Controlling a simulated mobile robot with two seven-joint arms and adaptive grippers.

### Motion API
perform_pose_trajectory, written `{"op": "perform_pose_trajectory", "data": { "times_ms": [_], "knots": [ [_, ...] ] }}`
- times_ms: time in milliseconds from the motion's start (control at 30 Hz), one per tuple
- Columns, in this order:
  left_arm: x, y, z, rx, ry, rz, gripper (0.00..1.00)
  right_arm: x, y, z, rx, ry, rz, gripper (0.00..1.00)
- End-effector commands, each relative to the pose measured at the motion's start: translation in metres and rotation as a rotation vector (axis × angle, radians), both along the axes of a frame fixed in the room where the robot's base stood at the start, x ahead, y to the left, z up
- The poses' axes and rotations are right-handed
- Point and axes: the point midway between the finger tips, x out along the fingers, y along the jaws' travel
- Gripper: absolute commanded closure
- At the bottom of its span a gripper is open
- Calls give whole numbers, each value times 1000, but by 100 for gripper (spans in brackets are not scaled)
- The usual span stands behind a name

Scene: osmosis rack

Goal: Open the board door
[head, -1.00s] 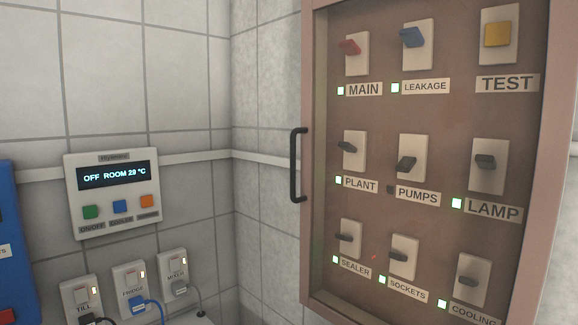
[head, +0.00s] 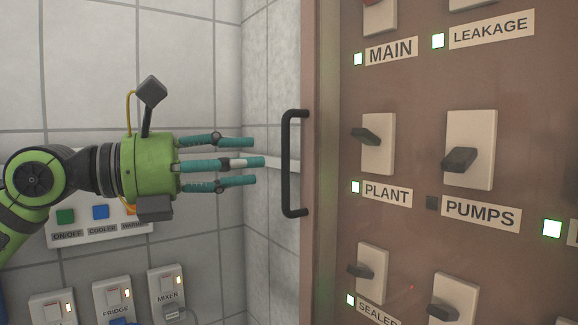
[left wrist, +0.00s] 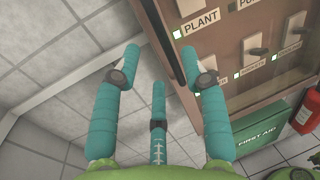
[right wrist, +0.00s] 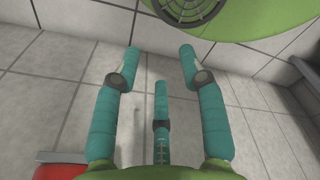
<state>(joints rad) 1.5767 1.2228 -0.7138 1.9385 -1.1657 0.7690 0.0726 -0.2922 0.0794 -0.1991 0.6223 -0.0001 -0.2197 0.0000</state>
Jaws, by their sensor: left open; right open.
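The board (head: 420,215) is a brown cabinet with a pinkish frame, on the right of the head view. Its door looks shut. A black vertical bar handle (head: 287,165) stands on the door's left edge. My left gripper (head: 252,161), with teal fingers, points right at the handle's mid height. Its fingers are spread and empty, a small gap left of the handle in the picture.
A white control box (head: 100,236), partly hidden by my left arm, hangs on the tiled wall. Several sockets (head: 108,300) with plugs sit below it. A green first aid box (left wrist: 262,125) and a red extinguisher (left wrist: 308,112) are below the board.

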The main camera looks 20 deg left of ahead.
Motion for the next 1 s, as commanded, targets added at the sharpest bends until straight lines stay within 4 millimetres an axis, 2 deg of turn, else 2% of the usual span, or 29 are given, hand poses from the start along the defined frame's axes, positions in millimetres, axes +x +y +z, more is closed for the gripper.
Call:
{"op": "perform_pose_trajectory", "data": {
  "times_ms": [67, 167, 600, 967, 1000],
  "knots": [
    [-10, 2, 1, 46, -34, 23, 57, -1, 0, -2, 0, 2, 0, 58],
    [-11, -1, 2, 67, -45, 32, 57, -2, 0, 1, 0, 3, 0, 58],
    [28, -46, 4, 62, -44, 29, 57, -15, 0, 29, -1, 21, 1, 58],
    [33, -51, 2, 60, -45, 31, 57, -8, 0, 30, 0, 11, 1, 58],
    [33, -51, 2, 60, -45, 31, 65, -8, 0, 30, -1, 11, 2, 58]
  ]
}}
